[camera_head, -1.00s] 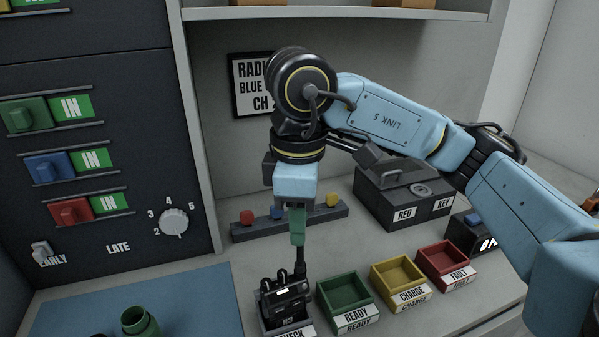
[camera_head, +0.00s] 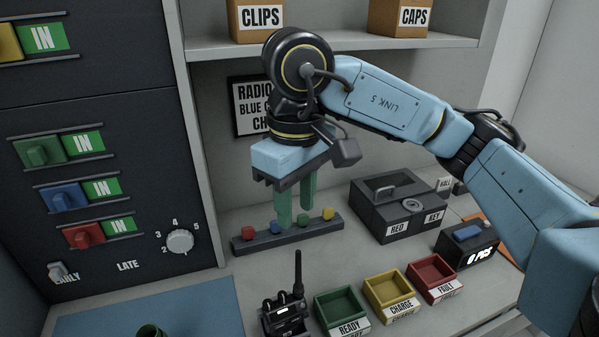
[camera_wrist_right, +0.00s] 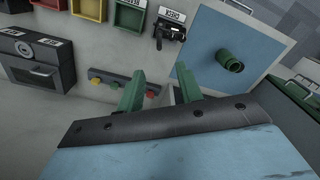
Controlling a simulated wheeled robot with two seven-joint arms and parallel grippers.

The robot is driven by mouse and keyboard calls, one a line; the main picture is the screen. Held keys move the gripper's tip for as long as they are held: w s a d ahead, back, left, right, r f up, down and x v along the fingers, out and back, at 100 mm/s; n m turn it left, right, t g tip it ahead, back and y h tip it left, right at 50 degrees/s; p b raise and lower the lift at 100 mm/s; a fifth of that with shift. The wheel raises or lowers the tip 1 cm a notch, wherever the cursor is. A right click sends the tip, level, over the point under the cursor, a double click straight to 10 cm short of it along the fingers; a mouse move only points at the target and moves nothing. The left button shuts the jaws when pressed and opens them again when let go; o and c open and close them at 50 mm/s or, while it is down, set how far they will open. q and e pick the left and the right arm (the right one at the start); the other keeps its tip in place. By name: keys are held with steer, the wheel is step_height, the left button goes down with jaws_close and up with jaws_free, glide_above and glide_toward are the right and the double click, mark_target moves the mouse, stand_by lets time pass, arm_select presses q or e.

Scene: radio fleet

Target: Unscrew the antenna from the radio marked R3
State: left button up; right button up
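A dark handheld radio (camera_head: 284,312) stands upright at the bottom of the head view. Its black antenna (camera_head: 298,272) still stands on its top. The radio (camera_wrist_right: 172,30) also shows at the top of the wrist view, by a label reading CHECK. No R3 mark is legible on it. My right gripper (camera_head: 295,215) has green fingers spread apart with nothing between them. It is up and behind the radio, in front of the back wall, clear of the antenna. The open fingers (camera_wrist_right: 158,90) also show in the wrist view. My left gripper is not in view.
Green READY (camera_head: 341,308), yellow CHARGE (camera_head: 389,291) and red FAULT (camera_head: 434,276) trays stand right of the radio. A bar with coloured knobs (camera_head: 262,241) lies behind. A dark RED KEY box (camera_head: 398,212) stands behind the trays. A blue mat (camera_head: 190,305) lies left.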

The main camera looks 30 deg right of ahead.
steer(key=m+p, duration=0.2)
steer(key=m, duration=0.1)
steer(key=m+p, duration=0.1)
steer(key=m, duration=0.1)
steer(key=shift+s+d+f, duration=0.15)
steer(key=shift+s+d, duration=0.05)
steer(key=shift+s, duration=0.05)
arm_select(q)
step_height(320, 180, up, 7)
steer(key=p, duration=0.2)
arm_select(e)
glide_toward(298, 286)
steer(key=f, duration=0.5)
steer(key=shift+w+d+f, duration=0.2)
jaws_close()
